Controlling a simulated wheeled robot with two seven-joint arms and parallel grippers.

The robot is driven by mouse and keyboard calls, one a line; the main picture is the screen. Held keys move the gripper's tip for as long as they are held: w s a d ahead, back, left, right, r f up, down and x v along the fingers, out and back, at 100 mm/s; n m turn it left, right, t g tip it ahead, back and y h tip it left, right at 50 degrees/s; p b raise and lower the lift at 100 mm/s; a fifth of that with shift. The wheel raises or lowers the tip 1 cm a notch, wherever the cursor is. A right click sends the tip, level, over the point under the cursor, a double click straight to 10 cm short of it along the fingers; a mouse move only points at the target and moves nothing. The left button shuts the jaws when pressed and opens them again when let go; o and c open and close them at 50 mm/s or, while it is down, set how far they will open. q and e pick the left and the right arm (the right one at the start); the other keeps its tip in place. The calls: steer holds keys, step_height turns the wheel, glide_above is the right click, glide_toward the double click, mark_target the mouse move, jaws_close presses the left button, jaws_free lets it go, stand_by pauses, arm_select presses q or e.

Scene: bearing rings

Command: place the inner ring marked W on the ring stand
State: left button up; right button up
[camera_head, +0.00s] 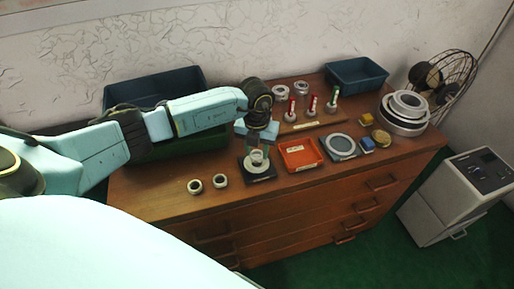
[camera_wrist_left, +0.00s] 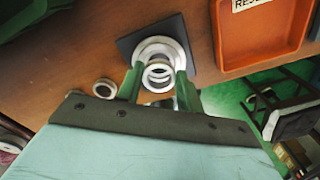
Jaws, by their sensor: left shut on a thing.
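My left gripper (camera_head: 257,152) is shut on a small pale inner ring (camera_head: 257,158), which also shows between the green fingers in the left wrist view (camera_wrist_left: 158,75). No letter is readable on it. The ring stand (camera_head: 246,178) is a black square base with a wide pale ring on it, and the base also shows in the wrist view (camera_wrist_left: 126,44). The held ring overlaps the stand's ring in both views; I cannot tell whether they touch. My right gripper is not in view.
Two small rings (camera_head: 195,186) (camera_head: 220,180) lie on the wooden chest left of the stand. Red and green spindles (camera_head: 312,105) and blue bins (camera_head: 355,74) stand behind.

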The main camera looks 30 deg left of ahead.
arm_select(q)
steer(key=shift+f, duration=0.15)
stand_by(0.5)
steer(key=shift+f+b, duration=0.75)
steer(key=shift+f, duration=0.05)
steer(key=o, duration=1.1)
step_height(320, 180, up, 13)
steer(key=shift+r+p, duration=0.15)
steer(key=shift+p, duration=0.15)
